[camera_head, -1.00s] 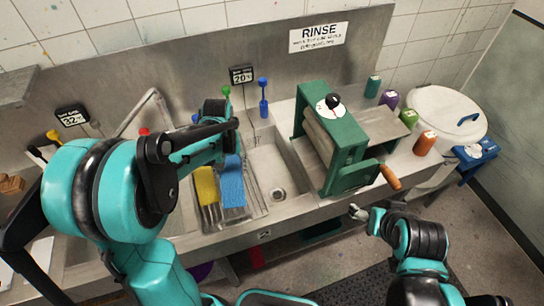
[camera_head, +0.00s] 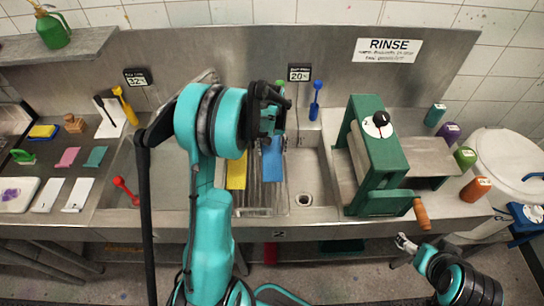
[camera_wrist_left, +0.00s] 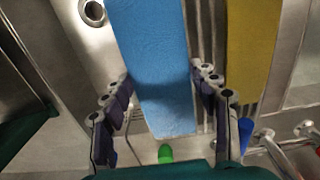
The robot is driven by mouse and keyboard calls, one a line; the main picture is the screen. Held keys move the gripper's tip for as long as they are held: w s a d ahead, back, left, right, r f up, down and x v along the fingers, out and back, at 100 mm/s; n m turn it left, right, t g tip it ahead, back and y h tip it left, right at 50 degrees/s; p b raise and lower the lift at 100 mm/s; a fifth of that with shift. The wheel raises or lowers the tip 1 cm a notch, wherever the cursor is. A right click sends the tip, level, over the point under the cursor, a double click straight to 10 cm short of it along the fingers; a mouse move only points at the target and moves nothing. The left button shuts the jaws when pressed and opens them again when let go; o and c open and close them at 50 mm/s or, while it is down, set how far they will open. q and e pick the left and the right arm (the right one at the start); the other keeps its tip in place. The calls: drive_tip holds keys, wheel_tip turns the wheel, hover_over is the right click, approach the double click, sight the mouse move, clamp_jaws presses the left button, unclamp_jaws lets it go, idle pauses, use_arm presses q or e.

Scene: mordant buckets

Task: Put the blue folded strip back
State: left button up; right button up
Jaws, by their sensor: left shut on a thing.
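The blue folded strip (camera_head: 272,163) hangs or lies over the wire drain rack in the sink, under my left gripper (camera_head: 269,128). In the left wrist view the blue strip (camera_wrist_left: 155,50) runs between the two fingers of my left gripper (camera_wrist_left: 163,80), which is shut on it. A yellow strip (camera_head: 237,172) is beside it, to the left in the head view and to the right in the wrist view (camera_wrist_left: 252,45). My arm hides part of the rack. My right gripper (camera_head: 403,243) is low in front of the counter, its fingers too small to judge.
A green roller press (camera_head: 375,160) with an orange-handled crank (camera_head: 421,213) stands right of the sink basin with its drain (camera_head: 303,199). Several coloured bottles stand at the right end. Pink (camera_head: 68,157) and teal (camera_head: 96,157) pieces lie on the left counter.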

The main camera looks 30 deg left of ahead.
sight(271, 152)
use_arm(q)
drive_tip(key=shift+w+a+f+b, duration=0.1)
drive_tip(key=shift+f+b, duration=0.25)
drive_tip(key=shift+f, duration=1.7)
drive_tip(key=o, duration=0.8)
drive_tip(key=shift+f, duration=0.2)
drive_tip(key=o, duration=0.4)
drive_tip(key=shift+r, duration=0.15)
